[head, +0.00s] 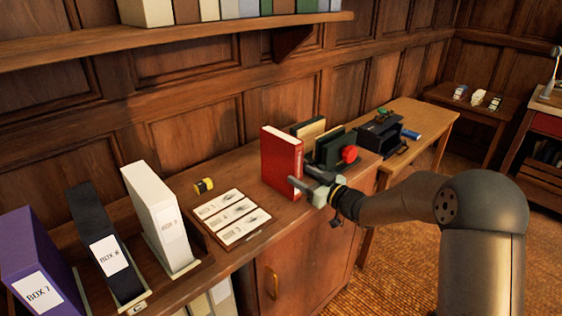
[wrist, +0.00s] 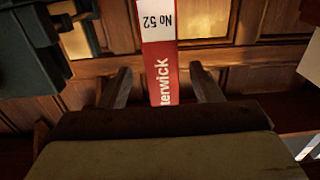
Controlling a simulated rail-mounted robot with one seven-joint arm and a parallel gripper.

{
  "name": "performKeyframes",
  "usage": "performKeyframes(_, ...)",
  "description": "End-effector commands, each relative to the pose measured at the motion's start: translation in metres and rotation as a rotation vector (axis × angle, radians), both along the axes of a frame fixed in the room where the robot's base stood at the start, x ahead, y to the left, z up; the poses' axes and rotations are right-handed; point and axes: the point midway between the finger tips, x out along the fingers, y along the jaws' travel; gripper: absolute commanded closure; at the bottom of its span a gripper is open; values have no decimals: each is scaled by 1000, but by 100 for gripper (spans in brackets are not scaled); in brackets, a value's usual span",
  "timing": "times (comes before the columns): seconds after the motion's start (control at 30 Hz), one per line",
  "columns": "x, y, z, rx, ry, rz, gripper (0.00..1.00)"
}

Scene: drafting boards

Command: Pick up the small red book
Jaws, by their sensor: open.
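The red book (head: 281,162) stands upright on the wooden cabinet top in the head view, with its cover facing left. My gripper (head: 303,179) is open at the near side of the book, by its spine. In the wrist view the red spine (wrist: 163,82) with white lettering and a white "No 52" label shows between my two open fingers (wrist: 162,87), one on each side. A gap shows between the spine and each finger, and I cannot tell how deep the fingers reach past it. My gripper and wrist hide part of the book's lower right in the head view.
Box files (head: 161,217) stand further left. A shelf (head: 170,45) overhangs behind.

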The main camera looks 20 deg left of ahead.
Motion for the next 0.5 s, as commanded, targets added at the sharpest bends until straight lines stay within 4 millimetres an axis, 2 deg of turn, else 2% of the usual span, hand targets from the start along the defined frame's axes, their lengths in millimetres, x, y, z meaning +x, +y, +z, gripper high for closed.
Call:
performKeyframes(0.27, 9, 20, 0, 0, 1, -1, 42)
performKeyframes(0.5, 22, 53, -3, 0, 0, -1, 42)
